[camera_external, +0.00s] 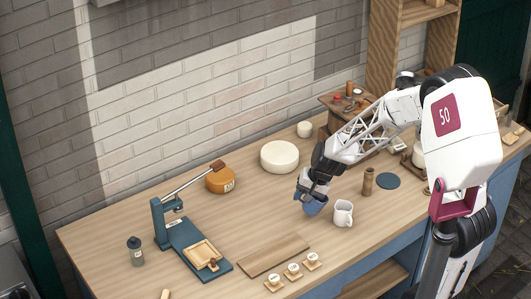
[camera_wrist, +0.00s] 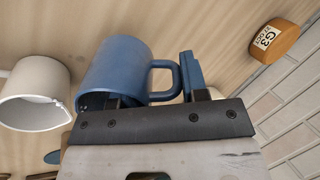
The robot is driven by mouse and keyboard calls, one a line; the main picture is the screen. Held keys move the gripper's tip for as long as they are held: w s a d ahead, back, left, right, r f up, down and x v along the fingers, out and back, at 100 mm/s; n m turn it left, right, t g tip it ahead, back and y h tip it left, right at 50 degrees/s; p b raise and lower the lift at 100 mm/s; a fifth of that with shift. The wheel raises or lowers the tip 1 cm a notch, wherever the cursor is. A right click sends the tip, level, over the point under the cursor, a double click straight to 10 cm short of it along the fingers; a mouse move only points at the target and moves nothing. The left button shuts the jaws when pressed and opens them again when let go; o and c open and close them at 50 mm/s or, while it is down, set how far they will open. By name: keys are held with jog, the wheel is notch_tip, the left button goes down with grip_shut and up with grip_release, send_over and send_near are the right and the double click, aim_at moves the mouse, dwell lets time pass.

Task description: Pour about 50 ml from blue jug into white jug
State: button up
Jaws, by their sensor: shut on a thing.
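The blue jug (camera_external: 315,208) is held by my gripper (camera_external: 316,187), just left of the white jug in the external view. In the wrist view the blue jug (camera_wrist: 112,66) fills the upper middle, its handle between my fingers. The fingers are shut on it. The white jug (camera_external: 343,215) stands upright on the table; it also shows at the left edge of the wrist view (camera_wrist: 38,80). The two jugs look close but apart. My gripper partly hides the blue jug's top. I cannot tell its exact tilt or the liquid level in either jug.
A brown cylinder (camera_external: 368,181) and dark round mat (camera_external: 388,180) lie right of the white jug. A wooden board (camera_external: 273,255) and small labelled pieces (camera_external: 292,271) lie in front. A white wheel (camera_external: 279,156), orange wheel (camera_external: 220,181) and blue press (camera_external: 185,240) stand left.

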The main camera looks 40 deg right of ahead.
jog(key=shift+w+a+f+g+h, duration=1.4)
jog(key=shift+f+g+h, duration=0.2)
jog(key=shift+h, duration=0.1)
jog(key=shift+s+r, duration=0.1)
jog(key=shift+s, duration=0.05)
dwell(0.4)
